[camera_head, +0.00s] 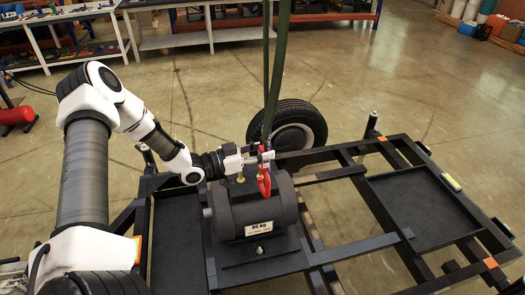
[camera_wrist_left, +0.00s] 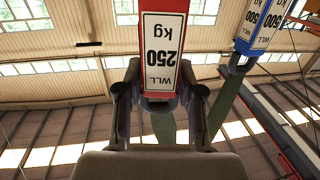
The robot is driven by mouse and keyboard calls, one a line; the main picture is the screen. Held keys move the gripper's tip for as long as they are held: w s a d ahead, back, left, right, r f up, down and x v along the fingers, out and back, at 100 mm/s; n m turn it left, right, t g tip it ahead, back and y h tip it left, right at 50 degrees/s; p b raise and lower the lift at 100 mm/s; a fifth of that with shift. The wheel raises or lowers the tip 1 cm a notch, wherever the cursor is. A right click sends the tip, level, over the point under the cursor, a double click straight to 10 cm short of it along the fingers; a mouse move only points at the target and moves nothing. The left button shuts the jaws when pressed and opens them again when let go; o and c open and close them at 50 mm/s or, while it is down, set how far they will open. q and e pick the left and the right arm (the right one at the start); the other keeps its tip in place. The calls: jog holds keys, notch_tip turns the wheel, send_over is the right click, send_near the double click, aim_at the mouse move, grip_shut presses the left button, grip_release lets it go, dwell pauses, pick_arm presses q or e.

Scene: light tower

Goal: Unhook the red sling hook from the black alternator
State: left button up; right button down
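The black alternator (camera_head: 240,212), with a white weight label, sits on the black frame. The red sling hook (camera_head: 264,182) is at its top, below the green sling. My left gripper (camera_head: 262,157) is above the alternator at the top of the hook. In the left wrist view the red hook's body (camera_wrist_left: 164,45), labelled WLL 250 kg, stands between my left fingers (camera_wrist_left: 162,85), which appear closed against its sides. Whether the hook's tip is in an eye on the alternator is hidden. My right gripper is not in view.
The green sling (camera_head: 278,70) rises from the hook. A blue hook body (camera_wrist_left: 262,28) marked 500 shows at upper right in the left wrist view. White workbenches (camera_head: 190,38) stand at the back. The floor between is clear.

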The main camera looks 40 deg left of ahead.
aim_at(263, 138)
pick_arm(q)
jog(key=shift+o, duration=1.1)
notch_tip(263, 138, up, 9)
jog(key=shift+r, duration=0.45)
